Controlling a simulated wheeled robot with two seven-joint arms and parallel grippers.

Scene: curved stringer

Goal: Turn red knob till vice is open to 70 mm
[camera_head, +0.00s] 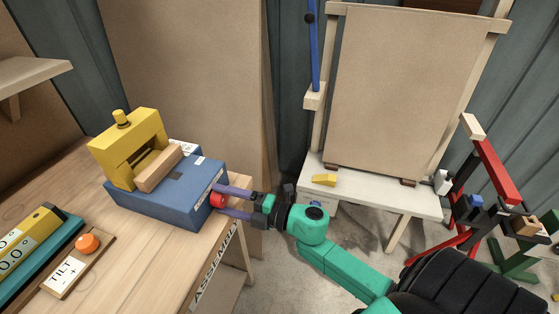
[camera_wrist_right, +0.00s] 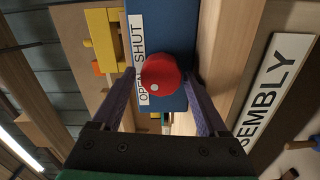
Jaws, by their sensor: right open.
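The vice has a blue base (camera_head: 165,205), a yellow frame (camera_head: 130,150) and a wooden block (camera_head: 158,170) against the frame. The red knob (camera_head: 217,201) is on the base's right end; in the right wrist view the red knob (camera_wrist_right: 160,75) shows a pale dot on its face. My right gripper (camera_head: 222,200) is open, with one purple finger on each side of the knob. In the right wrist view a small gap shows beside the knob; contact cannot be told. A label (camera_wrist_right: 138,60) reading "OPEN" and "SHUT" is beside it. My left gripper is not in view.
The vice stands on a wooden bench (camera_head: 100,225) near its right edge, above an "ASSEMBLY" label (camera_head: 217,262). An orange knob (camera_head: 87,243) with a "TILT" label is at left. A white table (camera_head: 390,197) with a board and a yellow piece (camera_head: 324,180) stands at right.

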